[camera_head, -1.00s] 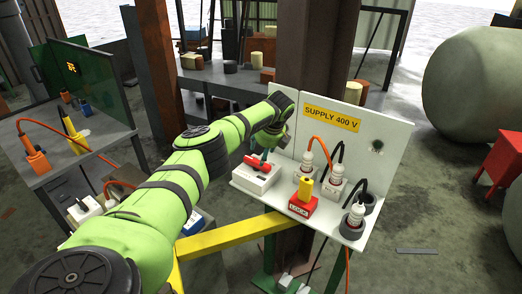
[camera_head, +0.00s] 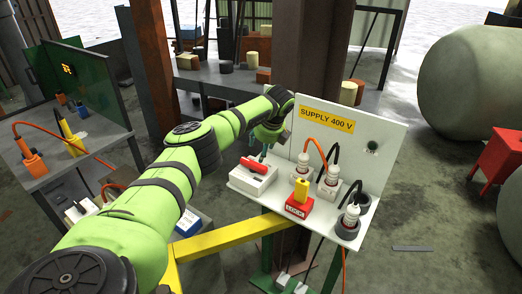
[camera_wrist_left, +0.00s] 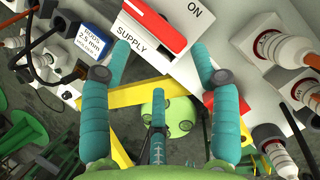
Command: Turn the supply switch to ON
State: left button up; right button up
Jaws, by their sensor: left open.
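The supply switch is a white box (camera_head: 250,183) with a red lever (camera_head: 254,166) on the left end of the white supply shelf. In the left wrist view, the red lever (camera_wrist_left: 156,24) lies across the box at the top, near the printed words ON and SUPPLY. My left gripper (camera_head: 264,152) is open and empty, just behind and above the switch. In the left wrist view its teal fingers (camera_wrist_left: 160,60) are spread below the lever, with a gap between fingers and lever. The fingertips are small and partly hidden in the head view. My right gripper is not in view.
On the shelf, right of the switch, are a red LOCK block (camera_head: 298,207) with a yellow top and several white plugs (camera_head: 331,178) with cables. The panel (camera_head: 378,125) with the SUPPLY 400 V sign rises behind. A yellow bar (camera_head: 228,237) runs below.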

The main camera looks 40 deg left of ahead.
pick_arm(q)
jog(key=v, duration=1)
jog(key=shift+r, duration=0.15)
